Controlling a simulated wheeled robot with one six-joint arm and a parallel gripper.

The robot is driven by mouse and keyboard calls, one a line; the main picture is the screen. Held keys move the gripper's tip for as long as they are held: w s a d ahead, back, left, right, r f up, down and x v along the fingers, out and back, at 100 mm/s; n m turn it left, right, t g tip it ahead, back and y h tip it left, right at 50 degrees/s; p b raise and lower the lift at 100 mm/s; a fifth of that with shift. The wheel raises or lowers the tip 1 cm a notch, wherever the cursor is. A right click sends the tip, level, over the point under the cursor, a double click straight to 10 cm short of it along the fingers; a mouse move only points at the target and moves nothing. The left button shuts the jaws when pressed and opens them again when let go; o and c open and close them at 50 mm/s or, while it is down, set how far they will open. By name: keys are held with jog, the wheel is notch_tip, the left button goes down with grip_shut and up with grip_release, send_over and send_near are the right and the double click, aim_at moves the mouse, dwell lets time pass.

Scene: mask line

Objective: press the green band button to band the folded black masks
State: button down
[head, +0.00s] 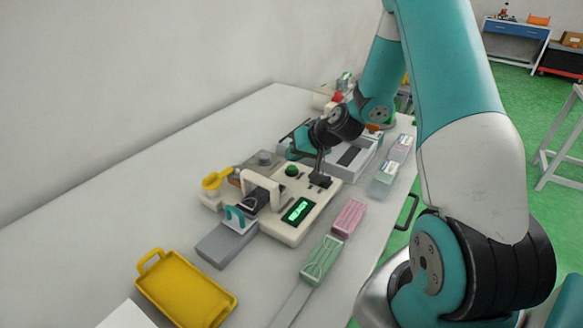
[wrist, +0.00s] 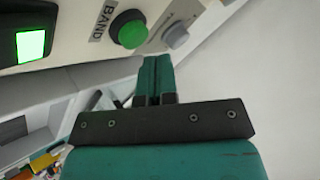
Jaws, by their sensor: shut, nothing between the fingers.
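The green band button (head: 292,171) sits on top of the cream banding machine (head: 285,232). In the wrist view the green button (wrist: 128,30) stands beside the printed BAND label. My gripper's two teal fingers (wrist: 157,62) are shut together with nothing between them, just below the button in that picture and seemingly apart from it. In the head view my gripper (head: 288,146) is small and partly hidden by my wrist, behind the button. A dark folded stack (head: 260,193), perhaps the black masks, lies under the machine's pale arch; its details are too small to tell.
The machine's lit green display (head: 298,211) is at its front. A yellow tray (head: 187,291) lies at front left. Pink (head: 349,217) and green (head: 321,260) packs line the right side. A grey bin (head: 352,157) stands behind the machine. The table's left side is clear.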

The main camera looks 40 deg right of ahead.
aim_at(293, 166)
jog(key=shift+f+b, duration=0.4)
jog(key=shift+f, duration=0.05)
jog(key=shift+f+b, duration=0.4)
jog(key=shift+f, duration=0.05)
dwell(0.6)
jog(key=shift+r, duration=0.15)
jog(key=shift+r+p, duration=0.6)
jog(key=shift+r, duration=0.15)
jog(key=shift+r+p, duration=1.85)
jog(key=shift+r, duration=0.7)
